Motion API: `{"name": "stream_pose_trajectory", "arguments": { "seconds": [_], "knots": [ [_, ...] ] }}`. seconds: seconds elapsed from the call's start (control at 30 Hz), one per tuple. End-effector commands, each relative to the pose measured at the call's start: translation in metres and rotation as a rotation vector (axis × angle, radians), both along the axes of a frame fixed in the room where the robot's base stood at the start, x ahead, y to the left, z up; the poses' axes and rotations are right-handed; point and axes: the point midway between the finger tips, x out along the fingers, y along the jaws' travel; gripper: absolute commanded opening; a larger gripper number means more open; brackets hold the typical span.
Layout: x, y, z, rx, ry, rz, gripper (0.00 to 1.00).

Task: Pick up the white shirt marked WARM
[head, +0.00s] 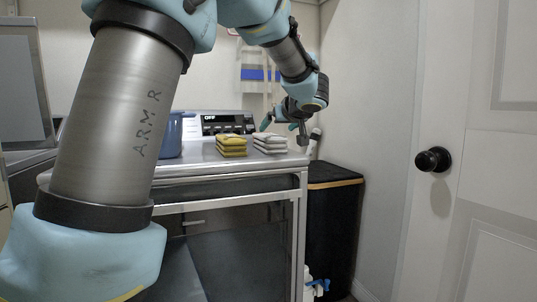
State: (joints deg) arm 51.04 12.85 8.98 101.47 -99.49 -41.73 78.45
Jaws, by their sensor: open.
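My gripper (304,142) is just to the right of the stack, near the worktop's right end, pointing down. It holds nothing that I can see. The fingers are small and partly dark here, and I cannot tell whether they touch the cloth.
A yellow folded stack (231,146) sits just left of the white one. A blue container (170,136) stands further left. A panel reading OFF (224,124) is behind. A black bin (334,215) stands right of the worktop (190,165). A white door (470,200) is at far right.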

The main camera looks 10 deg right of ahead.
Motion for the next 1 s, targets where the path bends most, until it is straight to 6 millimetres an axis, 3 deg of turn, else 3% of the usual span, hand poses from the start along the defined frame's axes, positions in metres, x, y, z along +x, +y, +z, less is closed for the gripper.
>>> {"name": "stream_pose_trajectory", "arguments": {
  "seconds": [0.7, 1.0],
  "knots": [
    [0.086, 0.008, -0.036, 0.001, 0.000, 0.001, 1.00],
    [0.098, 0.008, -0.038, 0.000, 0.000, -0.001, 1.00]
  ]
}}
